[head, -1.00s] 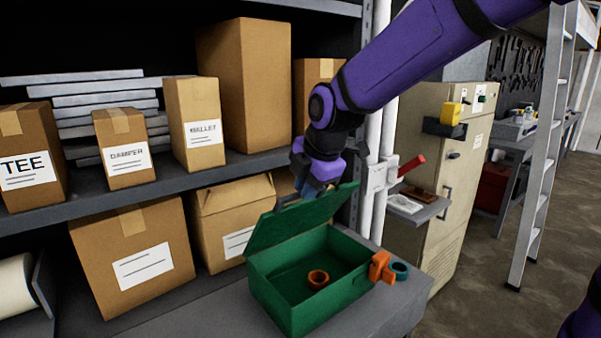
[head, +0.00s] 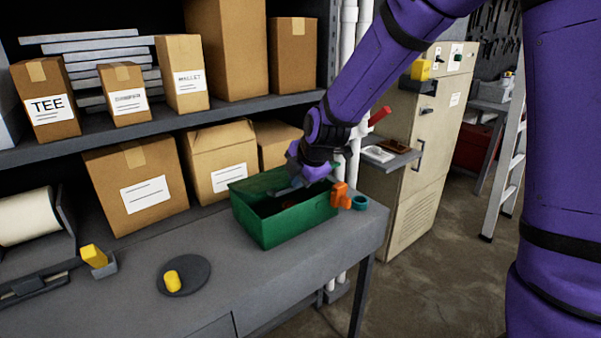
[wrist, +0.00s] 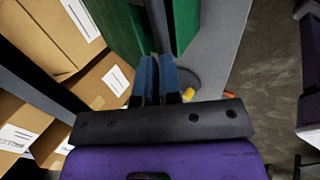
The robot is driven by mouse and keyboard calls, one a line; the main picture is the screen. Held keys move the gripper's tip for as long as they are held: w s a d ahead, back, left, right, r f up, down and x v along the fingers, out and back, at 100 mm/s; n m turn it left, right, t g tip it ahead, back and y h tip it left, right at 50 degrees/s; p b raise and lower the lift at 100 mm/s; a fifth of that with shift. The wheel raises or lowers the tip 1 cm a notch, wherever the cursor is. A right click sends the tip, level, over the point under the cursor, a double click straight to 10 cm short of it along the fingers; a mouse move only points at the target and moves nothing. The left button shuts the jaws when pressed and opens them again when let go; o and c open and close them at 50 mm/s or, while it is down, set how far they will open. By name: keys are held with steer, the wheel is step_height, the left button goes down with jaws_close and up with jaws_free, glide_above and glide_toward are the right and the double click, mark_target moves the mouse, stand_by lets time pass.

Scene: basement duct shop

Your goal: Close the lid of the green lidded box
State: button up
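The green lidded box (head: 285,226) stands on the grey workbench near its right end. Its lid (head: 258,183) is tilted up at the back, and the dark inside shows below it. An orange ring inside is mostly hidden in shadow. My gripper (head: 284,190) is at the lid, over the box opening, pointing left; its contact with the lid is hard to tell.
An orange clamp-like piece (head: 340,194) and a teal ring (head: 360,202) sit by the box's right side. Cardboard boxes (head: 140,190) stand behind at left. A dark round plate (head: 196,280) with a yellow piece lies at front left. The bench front is largely clear.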

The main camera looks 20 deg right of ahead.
steer(key=o, duration=0.5)
steer(key=shift+w+a, duration=0.1)
steer(key=shift+w, duration=0.15)
steer(key=shift+o, duration=0.2)
steer(key=shift+r, duration=0.1)
steer(key=v, duration=1)
steer(key=shift+s+r, duration=0.25)
steer(key=shift+r, duration=0.05)
steer(key=s+d+r+m, duration=0.2)
steer(key=s+d+m, duration=0.2)
steer(key=s+m, duration=0.3)
steer(key=s+d+r+m+h, duration=0.1)
steer(key=s+d+m, duration=0.3)
steer(key=s+m, duration=0.4)
steer(key=s+d+r+m+h, duration=0.1)
steer(key=s+d+r+m, duration=0.2)
steer(key=s+m, duration=0.4)
steer(key=s, duration=0.3)
steer(key=shift+s+d+r+g, duration=0.3)
steer(key=shift+s+d+r, duration=0.05)
steer(key=shift+s+d, duration=0.05)
